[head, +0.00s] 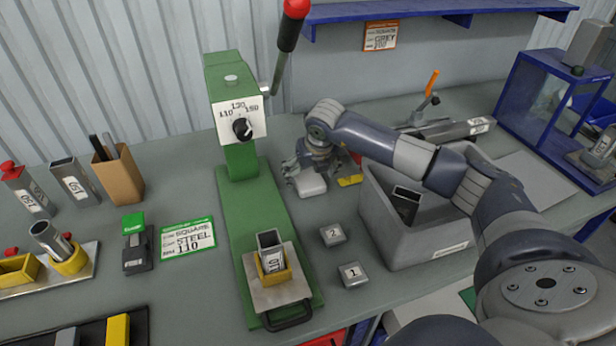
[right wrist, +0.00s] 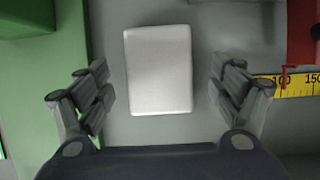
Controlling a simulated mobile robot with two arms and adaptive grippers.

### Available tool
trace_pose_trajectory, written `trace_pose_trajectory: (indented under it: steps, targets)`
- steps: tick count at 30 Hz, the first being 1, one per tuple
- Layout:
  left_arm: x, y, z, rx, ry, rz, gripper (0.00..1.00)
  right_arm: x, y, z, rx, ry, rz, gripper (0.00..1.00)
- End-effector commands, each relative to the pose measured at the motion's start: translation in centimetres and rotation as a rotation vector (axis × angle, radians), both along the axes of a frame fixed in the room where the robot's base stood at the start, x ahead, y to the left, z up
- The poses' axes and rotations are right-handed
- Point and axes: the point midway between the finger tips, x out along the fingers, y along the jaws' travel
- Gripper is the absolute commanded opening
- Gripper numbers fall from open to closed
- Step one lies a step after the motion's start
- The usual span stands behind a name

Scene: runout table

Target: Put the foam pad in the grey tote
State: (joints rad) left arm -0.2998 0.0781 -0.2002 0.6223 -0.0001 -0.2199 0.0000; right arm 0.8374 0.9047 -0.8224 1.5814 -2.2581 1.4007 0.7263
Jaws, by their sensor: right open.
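The foam pad (head: 309,184) is a small pale block lying on the bench, just right of the green press. In the right wrist view the pad (right wrist: 158,70) lies between and slightly beyond the fingertips, with a gap on each side. My right gripper (head: 308,172) is open above the pad, pointing down; its two fingers show in the right wrist view (right wrist: 160,90). The grey tote (head: 425,245) stands to the right, under my right forearm, with a dark square tube inside. My forearm hides part of its rim. My left gripper is not in view.
The green press (head: 243,215) with its red-knobbed lever stands close left of the pad. A yellow tape measure (head: 350,181) lies just right of it.

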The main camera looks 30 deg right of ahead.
Motion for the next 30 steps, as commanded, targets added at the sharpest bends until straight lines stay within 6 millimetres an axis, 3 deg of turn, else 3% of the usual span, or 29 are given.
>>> trace_pose_trajectory:
  steps: [6, 30]
  targets:
    - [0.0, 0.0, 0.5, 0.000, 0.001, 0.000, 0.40, 0.8, -0.1, -1.6, 0.000, -0.001, 0.001, 0.86]
    - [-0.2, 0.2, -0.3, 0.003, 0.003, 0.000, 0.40, 0.8, -0.1, -2.2, 0.001, -0.001, 0.000, 0.86]
